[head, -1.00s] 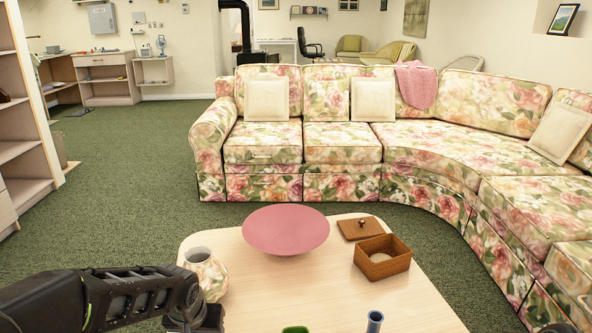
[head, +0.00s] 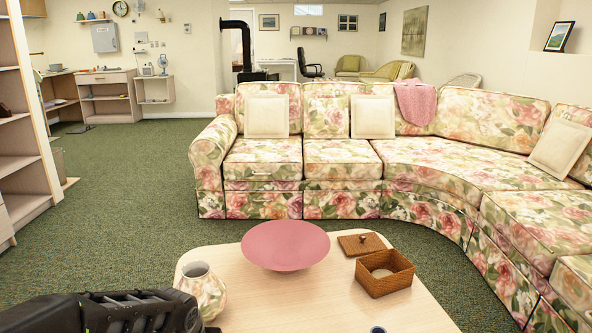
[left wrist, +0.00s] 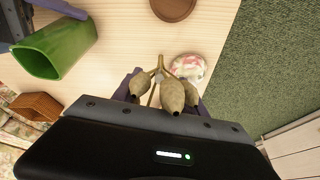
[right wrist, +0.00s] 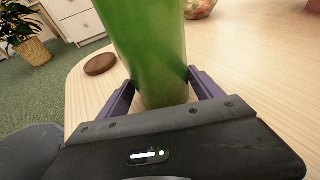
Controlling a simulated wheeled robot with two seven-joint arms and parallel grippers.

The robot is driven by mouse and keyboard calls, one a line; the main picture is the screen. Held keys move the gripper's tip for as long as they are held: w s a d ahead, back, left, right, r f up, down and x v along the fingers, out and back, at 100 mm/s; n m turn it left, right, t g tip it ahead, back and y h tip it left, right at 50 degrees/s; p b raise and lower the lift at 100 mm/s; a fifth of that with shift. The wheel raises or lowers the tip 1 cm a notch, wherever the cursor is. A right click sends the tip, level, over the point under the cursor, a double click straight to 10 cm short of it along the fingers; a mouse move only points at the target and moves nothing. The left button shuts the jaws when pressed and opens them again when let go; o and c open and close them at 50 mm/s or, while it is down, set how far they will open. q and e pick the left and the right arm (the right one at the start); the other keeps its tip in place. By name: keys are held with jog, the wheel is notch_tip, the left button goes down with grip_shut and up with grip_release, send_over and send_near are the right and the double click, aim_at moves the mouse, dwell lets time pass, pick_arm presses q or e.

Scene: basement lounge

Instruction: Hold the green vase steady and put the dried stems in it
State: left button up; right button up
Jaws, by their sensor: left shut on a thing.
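My left gripper (left wrist: 165,88) is shut on the dried stems (left wrist: 172,95); their beige pods stick out between its purple fingers, above the table. The green vase (left wrist: 62,45) is at the upper left of the left wrist view, with its open mouth showing, apart from the stems. In the right wrist view the green vase (right wrist: 145,40) stands between the fingers of my right gripper (right wrist: 163,88). I cannot tell whether those fingers press on it. In the head view only my left arm shows, at the lower left; the green vase is out of that view.
The pale wooden table (head: 240,305) carries a pink bowl (head: 286,246), a floral pot (head: 203,290), an open wicker box (head: 384,272) and its lid (head: 362,243). A brown disc (right wrist: 100,64) lies near the table edge. A floral sofa (head: 345,155) stands behind.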

jog(key=c, duration=0.9)
jog(key=shift+c, duration=0.9)
jog(key=o, duration=1.4)
jog(key=v, duration=1.2)
jog(key=shift+c, duration=0.5)
